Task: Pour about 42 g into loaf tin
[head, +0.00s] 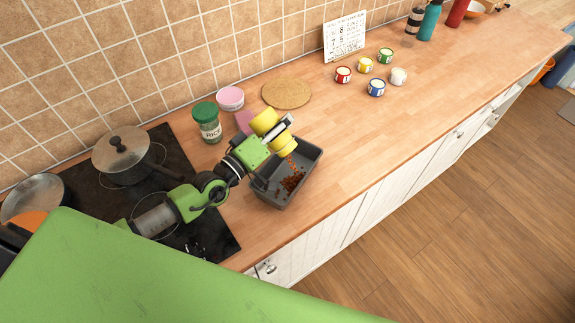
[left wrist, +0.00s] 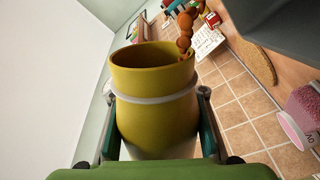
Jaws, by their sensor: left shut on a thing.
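A dark grey loaf tin (head: 301,172) stands on the wooden counter, right of the hob. Reddish-brown pieces lie in its bottom. My left gripper (head: 273,137) is shut on a yellow cup (head: 267,121) and holds it tilted above the tin. A stream of orange-brown pieces falls from the cup's mouth into the tin. In the left wrist view the yellow cup (left wrist: 155,100) sits between the two fingers, with pieces leaving over its rim. The inside of the cup is mostly hidden. My right gripper is not in view.
A green-lidded jar (head: 208,122), a pink tub (head: 230,98) and a cork mat (head: 286,93) stand behind the tin. A lidded pot (head: 121,150) sits on the hob (head: 160,165). Several small coloured cans (head: 366,66) stand farther right. The counter right of the tin is clear.

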